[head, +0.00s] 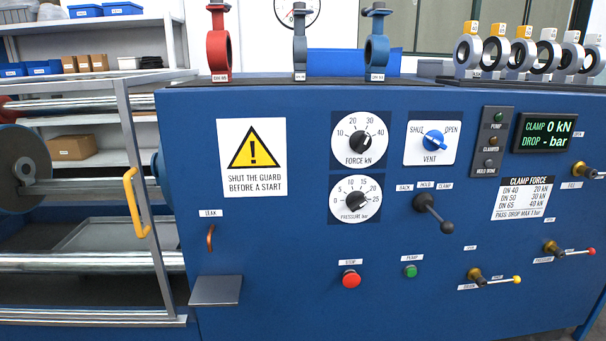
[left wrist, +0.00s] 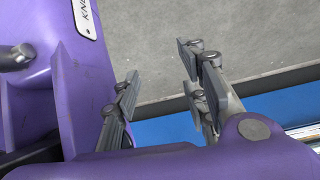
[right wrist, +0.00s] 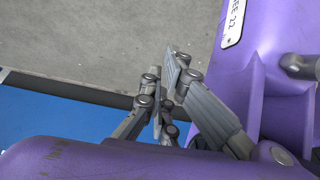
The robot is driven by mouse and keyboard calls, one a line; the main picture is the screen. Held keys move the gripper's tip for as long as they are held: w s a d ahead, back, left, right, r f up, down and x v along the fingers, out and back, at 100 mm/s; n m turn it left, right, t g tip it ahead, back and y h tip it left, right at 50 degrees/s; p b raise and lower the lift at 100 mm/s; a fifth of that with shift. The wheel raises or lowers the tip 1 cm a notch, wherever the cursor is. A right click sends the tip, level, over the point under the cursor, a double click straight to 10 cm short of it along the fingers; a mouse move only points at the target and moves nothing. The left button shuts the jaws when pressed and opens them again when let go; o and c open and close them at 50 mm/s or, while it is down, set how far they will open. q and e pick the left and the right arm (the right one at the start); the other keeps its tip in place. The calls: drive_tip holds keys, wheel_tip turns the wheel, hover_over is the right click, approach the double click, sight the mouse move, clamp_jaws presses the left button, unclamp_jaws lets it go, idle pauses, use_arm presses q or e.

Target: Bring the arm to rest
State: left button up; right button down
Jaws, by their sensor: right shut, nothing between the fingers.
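Neither of my arms shows in the head view. My left gripper (left wrist: 158,78) shows in the left wrist view with its fingers spread apart and nothing between them, over a grey floor. My right gripper (right wrist: 163,75) shows in the right wrist view with its fingers together and nothing held, also over grey floor. Purple arm parts of mine fill the edges of both wrist views. The blue test bench panel (head: 310,270) stands in front of me in the head view, with no gripper seen touching it.
The panel carries a black lever (head: 433,213), a blue vent knob (head: 433,141), a red stop button (head: 351,279) and a green pump button (head: 410,271). A guard frame with a yellow handle (head: 134,203) is at left. Butterfly valves (head: 219,52) stand on top.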

wheel_tip(320, 180, up, 18)
drive_tip(key=p, duration=2.1)
use_arm(q)
drive_tip(key=w+r+t+p, duration=0.1)
drive_tip(key=r+p, duration=0.3)
drive_tip(key=r, duration=0.7)
drive_tip(key=w+r+t+p, duration=0.1)
drive_tip(key=w+r+p, duration=0.2)
drive_tip(key=r, duration=0.8)
drive_tip(key=w+d+r+p, duration=0.1)
drive_tip(key=w+r+p, duration=0.2)
drive_tip(key=r+p, duration=0.4)
wheel_tip(320, 180, up, 4)
drive_tip(key=shift+r+t, duration=0.15)
drive_tip(key=shift+t, duration=0.25)
use_arm(e)
drive_tip(key=w+r+t, duration=0.1)
drive_tip(key=w+r, duration=0.2)
drive_tip(key=r, duration=0.4)
drive_tip(key=w+a+r+t, duration=0.1)
drive_tip(key=w+r, duration=0.3)
drive_tip(key=r, duration=0.4)
drive_tip(key=shift+w+r+t, duration=0.3)
drive_tip(key=shift+t, duration=0.2)
use_arm(q)
drive_tip(key=shift+w+r, duration=0.15)
drive_tip(key=shift+w, duration=0.15)
use_arm(e)
drive_tip(key=shift+a, duration=0.1)
